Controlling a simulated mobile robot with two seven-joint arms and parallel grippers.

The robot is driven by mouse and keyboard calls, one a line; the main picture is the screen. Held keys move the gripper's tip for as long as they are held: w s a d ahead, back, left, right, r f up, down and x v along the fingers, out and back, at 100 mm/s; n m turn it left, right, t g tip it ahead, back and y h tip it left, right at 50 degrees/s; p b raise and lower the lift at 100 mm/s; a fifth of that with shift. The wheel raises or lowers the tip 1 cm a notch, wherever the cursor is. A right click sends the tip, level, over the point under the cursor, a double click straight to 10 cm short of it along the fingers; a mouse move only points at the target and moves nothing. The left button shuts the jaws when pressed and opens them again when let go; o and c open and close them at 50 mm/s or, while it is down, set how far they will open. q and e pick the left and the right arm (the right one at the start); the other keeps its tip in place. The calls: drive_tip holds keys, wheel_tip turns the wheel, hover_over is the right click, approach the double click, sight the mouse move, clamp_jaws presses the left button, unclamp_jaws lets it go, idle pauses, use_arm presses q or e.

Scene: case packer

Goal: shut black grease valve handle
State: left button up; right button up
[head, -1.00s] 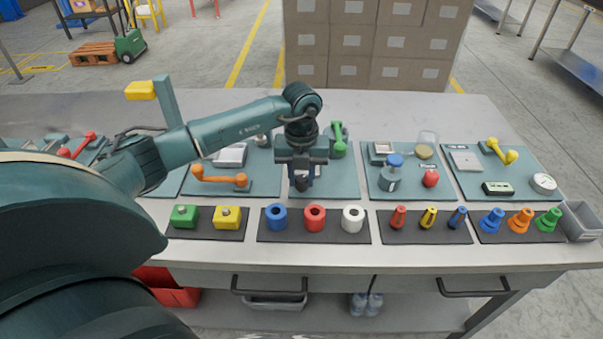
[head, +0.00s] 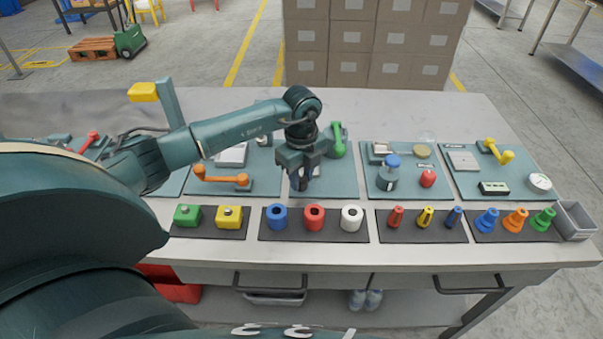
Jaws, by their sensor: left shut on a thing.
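My left gripper (head: 299,176) points down over the middle teal panel (head: 330,190). It is shut on a small dark part at that panel, which I take to be the black grease valve handle (head: 297,183). The gripper covers most of this part, so I cannot tell its exact angle. My right gripper is not in view.
A green handle (head: 338,143) stands just behind the gripper to the right. An orange handle (head: 222,179) lies on the panel to the left. Boxes are stacked behind the table.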

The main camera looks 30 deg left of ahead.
sight(302, 178)
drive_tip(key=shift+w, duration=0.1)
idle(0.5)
use_arm(q)
drive_tip(key=o, duration=1)
drive_tip(key=shift+c, duration=0.2)
drive_tip(key=shift+r, duration=0.4)
wheel_tip(302, 178, up, 12)
drive_tip(key=b, duration=0.1)
drive_tip(key=shift+r, duration=0.25)
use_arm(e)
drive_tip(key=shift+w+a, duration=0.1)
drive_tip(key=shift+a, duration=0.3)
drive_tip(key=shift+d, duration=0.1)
